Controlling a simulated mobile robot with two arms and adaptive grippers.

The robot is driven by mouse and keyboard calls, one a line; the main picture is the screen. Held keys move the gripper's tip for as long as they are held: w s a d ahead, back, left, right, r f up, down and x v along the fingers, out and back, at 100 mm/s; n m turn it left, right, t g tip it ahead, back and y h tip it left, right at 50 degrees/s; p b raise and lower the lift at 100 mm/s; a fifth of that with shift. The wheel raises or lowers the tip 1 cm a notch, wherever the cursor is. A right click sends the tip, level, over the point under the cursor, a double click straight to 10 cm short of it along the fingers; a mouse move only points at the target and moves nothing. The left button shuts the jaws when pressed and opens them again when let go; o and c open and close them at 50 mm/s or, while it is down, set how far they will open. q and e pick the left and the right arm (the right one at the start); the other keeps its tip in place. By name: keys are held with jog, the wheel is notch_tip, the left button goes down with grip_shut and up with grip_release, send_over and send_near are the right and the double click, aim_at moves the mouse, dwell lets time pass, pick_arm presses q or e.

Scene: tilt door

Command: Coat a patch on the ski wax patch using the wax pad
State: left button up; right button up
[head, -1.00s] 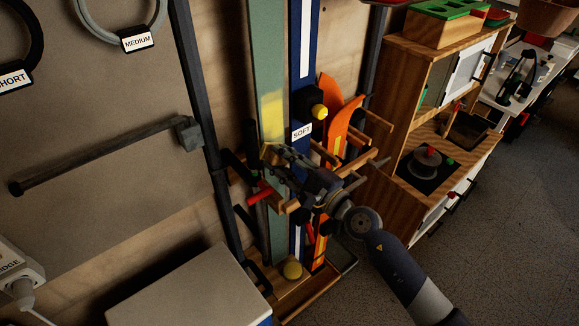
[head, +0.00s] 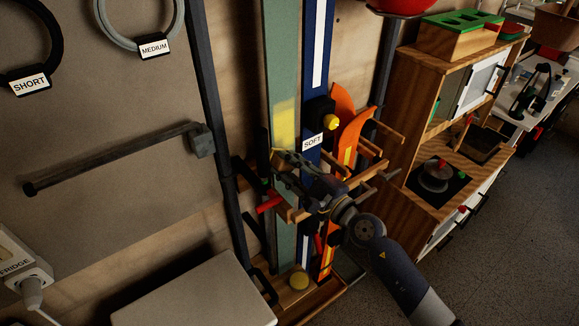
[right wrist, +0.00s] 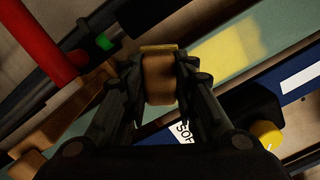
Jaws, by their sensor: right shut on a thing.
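The wax pad (right wrist: 160,80) is a small tan block. My right gripper (head: 284,164) is shut on it, with a finger on each side; the pad also shows in the right wrist view between the fingertips (right wrist: 158,82). The ski wax patch is a yellow area (head: 284,122) on the upright green ski (head: 281,50). The pad is at or just below the patch's lower end, in front of the ski. The patch also shows beyond the pad in the right wrist view (right wrist: 230,45). I cannot tell whether the pad touches the ski. My left gripper is not in view.
A blue ski (head: 317,60) with a SOFT label and a yellow knob (head: 332,122) stand right of the green ski. Wooden rack pegs (head: 372,146) and a red handle (head: 269,204) are close to my gripper. A wooden play kitchen (head: 420,110) stands at the right.

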jog(key=shift+x, duration=0.9)
jog(key=shift+w+d+b, duration=0.1)
jog(key=shift+d+b, duration=0.1)
jog(key=shift+b, duration=0.1)
